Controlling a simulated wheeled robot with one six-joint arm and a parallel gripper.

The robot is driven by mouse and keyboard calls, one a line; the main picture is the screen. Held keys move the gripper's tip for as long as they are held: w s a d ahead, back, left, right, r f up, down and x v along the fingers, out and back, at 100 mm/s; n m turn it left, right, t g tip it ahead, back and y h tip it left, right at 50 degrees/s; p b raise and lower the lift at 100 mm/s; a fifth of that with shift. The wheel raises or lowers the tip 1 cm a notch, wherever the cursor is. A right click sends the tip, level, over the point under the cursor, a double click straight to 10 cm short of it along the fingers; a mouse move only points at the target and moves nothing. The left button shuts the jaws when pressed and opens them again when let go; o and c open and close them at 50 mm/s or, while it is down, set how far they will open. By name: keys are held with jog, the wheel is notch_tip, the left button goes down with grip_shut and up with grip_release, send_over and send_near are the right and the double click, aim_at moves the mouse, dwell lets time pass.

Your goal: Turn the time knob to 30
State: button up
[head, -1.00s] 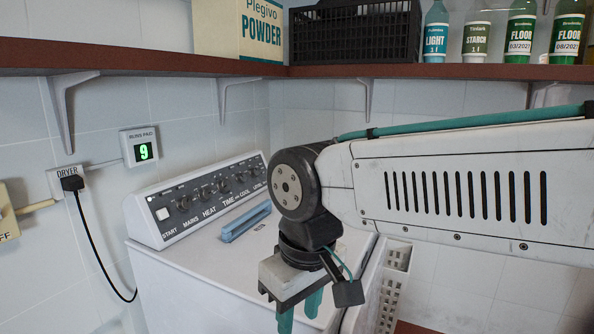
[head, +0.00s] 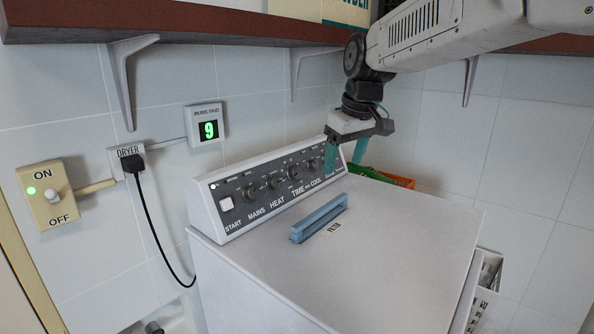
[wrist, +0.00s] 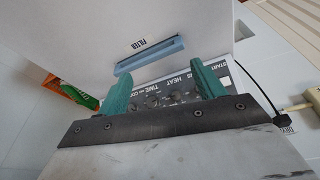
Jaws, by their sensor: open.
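The dryer's control panel (head: 240,206) is a dark strip with a row of dark round knobs. The time knob (head: 293,172) sits above the TIME label, between the HEAT and COOL knobs. Its pointer setting is too small to read. My gripper (head: 331,160) is open and empty, with teal fingers pointing down at the panel's right end, right of the time knob. In the wrist view, my gripper's two fingers (wrist: 160,80) stand well apart, with part of the panel showing upside down between them. I cannot tell whether a finger touches the panel.
A blue filter handle (head: 318,218) lies on the white dryer top (head: 390,240). A brown shelf (head: 200,22) runs above. On the wall are a switch (head: 53,193) with a lit green light, a plug (head: 133,162) and a display reading 9 (head: 208,130). An orange-green item (head: 390,178) is behind.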

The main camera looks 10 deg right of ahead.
jog(key=w+f+n, duration=0.1)
jog(key=w, duration=1)
jog(key=n+t, duration=0.2)
jog(key=n, duration=0.1)
send_near(297, 171)
jog(key=f, duration=0.1)
jog(key=shift+y, duration=0.3)
jog(key=x, duration=0.7)
jog(key=shift+w+d, duration=0.2)
jog(key=shift+w+f, duration=0.25)
jog(key=shift+f, duration=0.3)
jog(key=shift+a, duration=0.1)
jog(key=c, duration=1)
